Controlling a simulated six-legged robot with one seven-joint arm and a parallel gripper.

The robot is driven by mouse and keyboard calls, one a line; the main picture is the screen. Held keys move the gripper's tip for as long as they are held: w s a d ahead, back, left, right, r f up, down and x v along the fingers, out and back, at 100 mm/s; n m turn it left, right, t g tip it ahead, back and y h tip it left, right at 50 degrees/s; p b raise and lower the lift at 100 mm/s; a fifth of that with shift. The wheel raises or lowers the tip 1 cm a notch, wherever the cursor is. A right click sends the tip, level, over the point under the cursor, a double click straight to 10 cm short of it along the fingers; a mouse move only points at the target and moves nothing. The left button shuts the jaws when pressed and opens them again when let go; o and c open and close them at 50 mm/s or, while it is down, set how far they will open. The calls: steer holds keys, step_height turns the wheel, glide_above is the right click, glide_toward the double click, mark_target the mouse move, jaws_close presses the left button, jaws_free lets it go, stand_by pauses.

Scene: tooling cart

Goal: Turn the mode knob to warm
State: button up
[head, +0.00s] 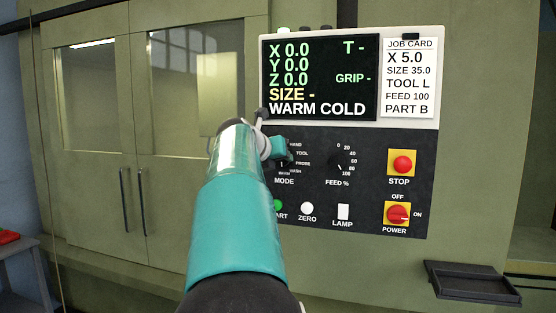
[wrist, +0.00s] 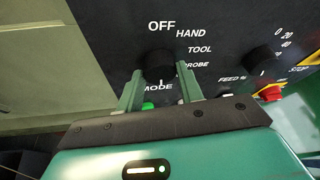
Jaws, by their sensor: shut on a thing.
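The dark round mode knob (wrist: 160,64) is on the black control panel, between my two fingers in the wrist view. My gripper (wrist: 160,72) is shut on it, one finger on each side. OFF, HAND, TOOL and PROBE show around the knob there. A short white mark shows at the knob's lower side; I cannot tell for sure which position it points to. In the head view my gripper (head: 278,150) partly covers the knob and its labels, with WASH and WARM small at the lower right. The screen (head: 318,78) reads WARM COLD.
The feed knob (head: 342,161) is just right of the mode knob. The red stop button (head: 402,164) and power switch (head: 398,214) are farther right. The start button (head: 277,205), zero button (head: 307,208) and lamp switch (head: 343,212) are below. A dark tray (head: 472,284) juts out lower right.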

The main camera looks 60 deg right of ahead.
steer(key=shift+s+m, duration=0.1)
steer(key=shift+m, duration=0.3)
steer(key=o, duration=1)
steer(key=shift+a, duration=0.1)
steer(key=v, duration=1.3)
steer(key=shift+s+a+r, duration=0.2)
steer(key=shift+a+r, duration=0.05)
